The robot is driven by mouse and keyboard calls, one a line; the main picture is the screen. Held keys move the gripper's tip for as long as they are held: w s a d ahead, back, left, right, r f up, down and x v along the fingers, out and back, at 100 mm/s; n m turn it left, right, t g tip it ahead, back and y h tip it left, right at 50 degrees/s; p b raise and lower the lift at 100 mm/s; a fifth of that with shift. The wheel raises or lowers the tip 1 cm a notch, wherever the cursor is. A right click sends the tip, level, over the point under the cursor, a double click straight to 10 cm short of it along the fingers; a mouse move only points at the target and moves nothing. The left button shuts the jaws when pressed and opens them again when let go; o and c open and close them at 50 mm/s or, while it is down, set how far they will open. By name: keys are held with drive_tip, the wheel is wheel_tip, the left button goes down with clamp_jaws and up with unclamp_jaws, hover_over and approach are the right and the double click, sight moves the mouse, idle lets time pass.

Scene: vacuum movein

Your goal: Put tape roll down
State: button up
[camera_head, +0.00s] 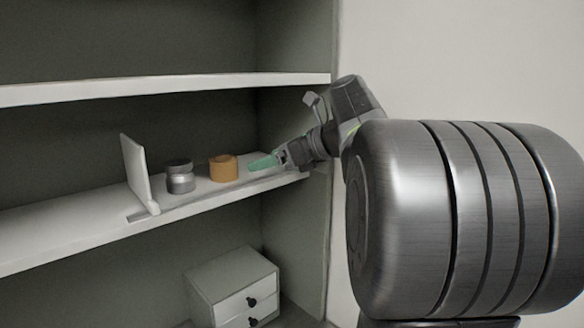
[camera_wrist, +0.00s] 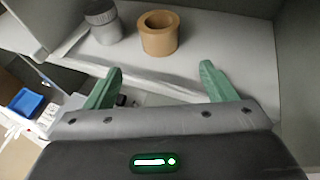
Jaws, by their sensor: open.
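The tape roll (camera_head: 223,168) is an orange-tan ring lying flat on the white middle shelf (camera_head: 60,228). It also shows in the wrist view (camera_wrist: 158,36), beyond the fingertips and between their lines. My gripper (camera_head: 266,162) is just to the right of the roll in the head view. In the wrist view its two green fingers (camera_wrist: 160,82) are spread apart with nothing between them, and they do not touch the roll.
A grey lidded jar (camera_head: 180,177) stands left of the roll. A white upright divider (camera_head: 138,172) stands left of the jar. The shelf is bare further left. An upper shelf (camera_head: 160,88) hangs above, and a side wall closes the right. A small drawer box (camera_head: 232,284) sits below.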

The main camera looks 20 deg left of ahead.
drive_tip(key=shift+s+d+b, duration=0.15)
drive_tip(key=shift+d, duration=1.15)
drive_tip(key=shift+s+d+b, duration=0.1)
drive_tip(key=shift+d+b, duration=0.05)
drive_tip(key=shift+d, duration=1.1)
